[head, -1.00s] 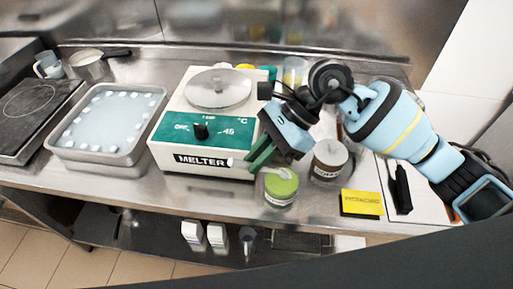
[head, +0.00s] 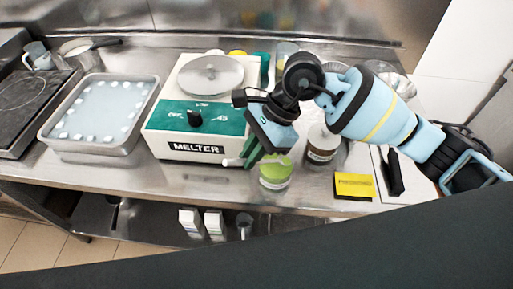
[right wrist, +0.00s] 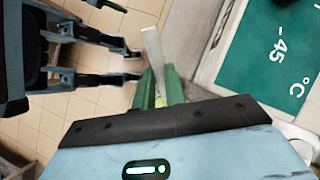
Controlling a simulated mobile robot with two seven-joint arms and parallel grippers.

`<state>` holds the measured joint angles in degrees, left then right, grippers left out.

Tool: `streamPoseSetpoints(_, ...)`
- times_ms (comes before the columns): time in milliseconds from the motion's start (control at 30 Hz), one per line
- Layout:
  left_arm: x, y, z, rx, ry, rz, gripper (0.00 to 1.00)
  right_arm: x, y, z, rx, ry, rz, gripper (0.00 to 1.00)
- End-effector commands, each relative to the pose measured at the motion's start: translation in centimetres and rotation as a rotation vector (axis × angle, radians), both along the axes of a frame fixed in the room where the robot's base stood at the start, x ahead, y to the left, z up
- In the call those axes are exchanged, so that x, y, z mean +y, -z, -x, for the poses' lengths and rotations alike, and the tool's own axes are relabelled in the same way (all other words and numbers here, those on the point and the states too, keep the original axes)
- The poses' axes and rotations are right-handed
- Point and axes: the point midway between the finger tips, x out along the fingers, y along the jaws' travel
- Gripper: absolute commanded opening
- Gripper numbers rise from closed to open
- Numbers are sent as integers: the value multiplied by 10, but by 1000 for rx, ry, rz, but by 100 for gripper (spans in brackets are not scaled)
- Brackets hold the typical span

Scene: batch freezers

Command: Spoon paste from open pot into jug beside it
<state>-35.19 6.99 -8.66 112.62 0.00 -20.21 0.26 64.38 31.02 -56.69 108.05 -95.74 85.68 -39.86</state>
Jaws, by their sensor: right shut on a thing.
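The open pot (head: 275,174) with green paste stands near the table's front edge, its top partly hidden by my right gripper. My right gripper (head: 247,158) is shut on a pale spoon (head: 231,162), just left of the pot and in front of the melter. The spoon (right wrist: 152,48) also shows between the green fingers in the right wrist view. A clear jug-like vessel (head: 287,50) stands behind the melter, partly hidden. My left gripper (right wrist: 128,65) appears in the right wrist view, over the floor, its dark fingers apart and empty.
The melter (head: 195,115) stands left of the gripper. A brown labelled jar (head: 322,145) is right of the pot, with a yellow card (head: 354,186) and a black tool (head: 391,172) beyond. A metal tray (head: 60,142) sits left.

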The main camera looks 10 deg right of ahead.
Motion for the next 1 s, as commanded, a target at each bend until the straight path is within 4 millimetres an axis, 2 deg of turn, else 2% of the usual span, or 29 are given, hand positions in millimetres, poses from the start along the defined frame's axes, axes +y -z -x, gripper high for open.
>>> streamPoseSetpoints(100,3,-4,-4,-12,5,-8,41,5,-1,1,-22,-1,49,0)
streamPoseSetpoints(700,5,-16,-15,-46,3,-12,41,9,-35,3,-18,-2,50,0)
streamPoseSetpoints(1000,4,-15,-14,-43,0,-9,41,26,-37,7,-83,-3,270,0)
